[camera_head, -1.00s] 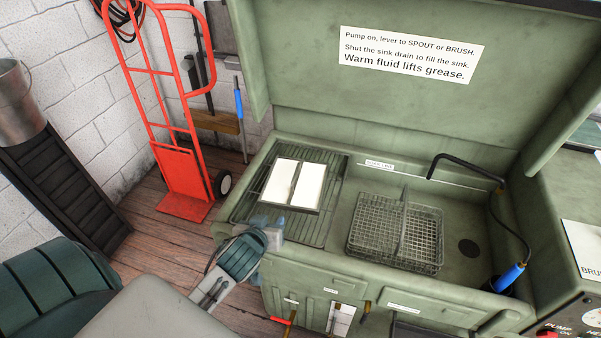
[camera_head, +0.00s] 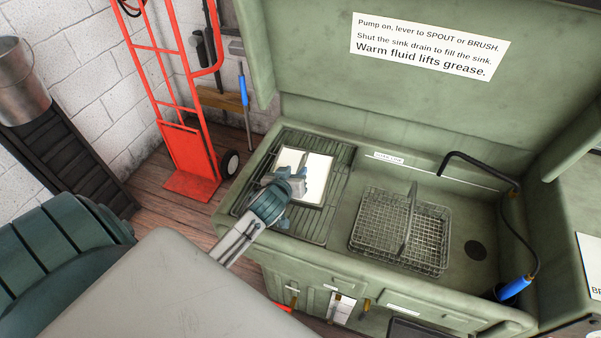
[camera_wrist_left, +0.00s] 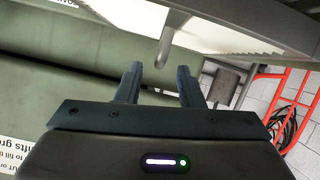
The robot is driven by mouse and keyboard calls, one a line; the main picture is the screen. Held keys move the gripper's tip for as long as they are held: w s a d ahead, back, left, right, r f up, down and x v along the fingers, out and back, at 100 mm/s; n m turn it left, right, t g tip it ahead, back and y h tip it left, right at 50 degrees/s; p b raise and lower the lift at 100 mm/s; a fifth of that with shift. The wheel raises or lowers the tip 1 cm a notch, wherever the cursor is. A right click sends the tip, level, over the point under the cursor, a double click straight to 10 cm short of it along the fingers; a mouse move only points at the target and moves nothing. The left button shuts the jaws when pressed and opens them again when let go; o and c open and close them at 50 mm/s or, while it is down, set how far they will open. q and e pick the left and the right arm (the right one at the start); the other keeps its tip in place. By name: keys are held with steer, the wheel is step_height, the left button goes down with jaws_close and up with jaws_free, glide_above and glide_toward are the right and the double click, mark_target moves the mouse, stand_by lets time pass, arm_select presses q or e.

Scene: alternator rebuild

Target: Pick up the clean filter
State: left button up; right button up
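The clean filter (camera_head: 318,180) is a flat white panel in a dark frame, lying on the slatted drain rack at the left of the green parts washer. My left gripper (camera_head: 290,178) is over its left part and hides some of it. In the left wrist view the fingers of my left gripper (camera_wrist_left: 160,82) are apart with nothing between them. The filter (camera_wrist_left: 225,28) shows beyond the fingertips, with a grey rounded bar, probably its handle, pointing toward the gap. Contact does not show. My right gripper is not in view.
The drain rack (camera_head: 335,215) lies beside the sink, where a wire basket (camera_head: 385,235) stands. A black spout (camera_head: 480,160) and a blue-handled brush (camera_head: 513,288) are at the right. A red hand truck (camera_head: 190,160) stands left of the washer.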

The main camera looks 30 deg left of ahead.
mark_target(300, 165)
arm_select(q)
steer(key=p+x, duration=0.1)
steer(key=x, duration=0.2)
steer(key=shift+w+r, duration=0.15)
steer(key=shift+w, duration=0.05)
steer(key=shift+w+f, duration=0.25)
jaws_close()
steer(key=shift+r, duration=0.15)
